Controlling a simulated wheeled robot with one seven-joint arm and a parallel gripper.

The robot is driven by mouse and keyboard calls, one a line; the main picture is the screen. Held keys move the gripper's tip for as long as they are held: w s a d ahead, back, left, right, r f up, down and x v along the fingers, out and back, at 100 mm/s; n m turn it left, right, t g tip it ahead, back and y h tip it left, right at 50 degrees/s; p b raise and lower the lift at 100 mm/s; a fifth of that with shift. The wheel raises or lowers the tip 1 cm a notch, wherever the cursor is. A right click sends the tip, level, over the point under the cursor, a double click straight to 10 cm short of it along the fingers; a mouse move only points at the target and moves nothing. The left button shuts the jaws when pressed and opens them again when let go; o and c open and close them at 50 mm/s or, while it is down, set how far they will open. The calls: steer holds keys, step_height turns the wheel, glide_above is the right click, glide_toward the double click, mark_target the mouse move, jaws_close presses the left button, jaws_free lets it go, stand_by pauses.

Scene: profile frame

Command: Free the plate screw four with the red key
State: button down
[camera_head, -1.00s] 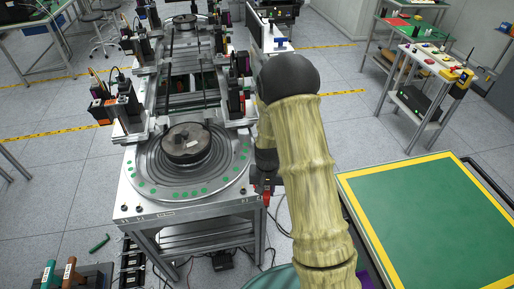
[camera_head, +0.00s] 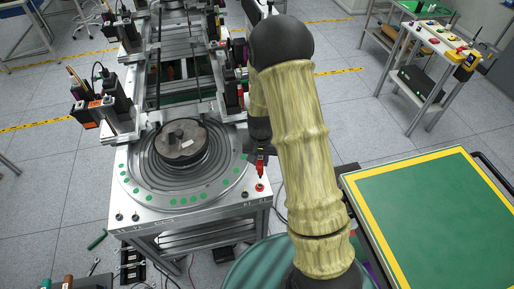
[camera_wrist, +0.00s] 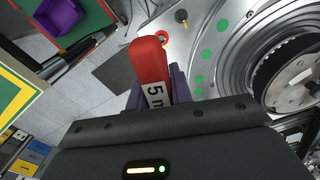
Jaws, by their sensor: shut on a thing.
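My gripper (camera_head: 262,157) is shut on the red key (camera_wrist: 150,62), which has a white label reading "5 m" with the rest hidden. The key also shows as a small red piece in the head view (camera_head: 261,169), above the right front corner of the plate table. Close by on that corner is a red-ringed screw (camera_head: 260,187), also in the wrist view (camera_wrist: 162,37). A dark screw (camera_head: 245,195) stands to its left, also in the wrist view (camera_wrist: 181,16). Two dark screws (camera_head: 127,216) sit at the left front corner. I cannot read which is number four.
The round plate (camera_head: 133,180) with green dots carries a dark hub (camera_head: 181,142). A green-topped table with a yellow border (camera_head: 430,215) stands at the right. A purple bin (camera_wrist: 58,15) shows in the wrist view. Tools lie low at the left.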

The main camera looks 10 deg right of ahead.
steer(key=shift+w, duration=0.4)
steer(key=shift+s+r, duration=0.1)
steer(key=shift+s, duration=0.05)
steer(key=shift+f+b, duration=1.95)
steer(key=shift+f, duration=0.75)
steer(key=shift+f+b, duration=0.95)
steer(key=shift+f, duration=0.25)
stand_by(0.4)
